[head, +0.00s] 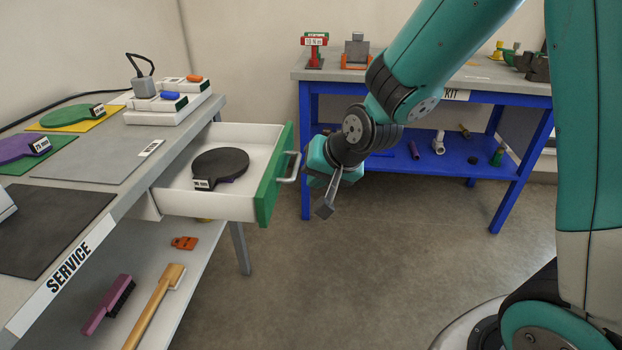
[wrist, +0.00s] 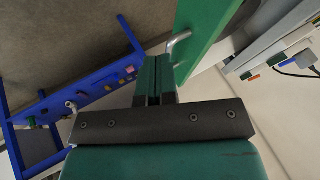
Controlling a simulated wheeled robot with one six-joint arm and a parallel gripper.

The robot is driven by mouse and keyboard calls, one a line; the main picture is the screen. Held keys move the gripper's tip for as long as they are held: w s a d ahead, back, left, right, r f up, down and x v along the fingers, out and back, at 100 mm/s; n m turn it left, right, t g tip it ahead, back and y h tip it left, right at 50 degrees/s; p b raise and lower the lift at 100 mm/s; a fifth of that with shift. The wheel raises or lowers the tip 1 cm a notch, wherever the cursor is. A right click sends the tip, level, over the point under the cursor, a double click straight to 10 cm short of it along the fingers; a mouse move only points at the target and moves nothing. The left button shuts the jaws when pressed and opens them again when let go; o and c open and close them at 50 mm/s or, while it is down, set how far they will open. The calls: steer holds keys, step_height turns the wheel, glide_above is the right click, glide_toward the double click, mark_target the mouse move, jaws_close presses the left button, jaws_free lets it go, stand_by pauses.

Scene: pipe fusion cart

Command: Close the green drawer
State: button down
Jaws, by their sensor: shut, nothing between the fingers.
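The green drawer (head: 269,190) is pulled open from the service bench, with a green front, white walls and a metal handle (head: 289,167). A black round paddle with a tag (head: 220,163) lies inside it. My gripper (head: 326,208) is shut and empty, a little right of the drawer front and handle, with its fingers pointing down. In the wrist view the shut fingers (wrist: 153,78) are beside the green front (wrist: 205,35), and the handle (wrist: 177,41) shows just past them. I cannot tell whether the fingers touch the handle.
The service bench (head: 100,190) holds mats, tagged paddles and white boxes; its lower shelf holds a purple brush (head: 107,304) and a wooden-handled tool (head: 155,305). A blue kit bench (head: 430,160) stands behind my arm. The floor (head: 330,280) between them is clear.

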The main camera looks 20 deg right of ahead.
mark_target(275, 195)
steer(key=w+a+f, duration=0.1)
steer(key=w+f, duration=0.1)
steer(key=w+a+f, duration=0.1)
steer(key=a, duration=0.1)
steer(key=w+a+f, duration=0.1)
steer(key=w+f, duration=0.1)
steer(key=shift+w+a+f, duration=0.3)
steer(key=shift+w, duration=0.05)
steer(key=shift+w+a, duration=0.15)
steer(key=shift+a, duration=0.05)
steer(key=shift+a, duration=0.1)
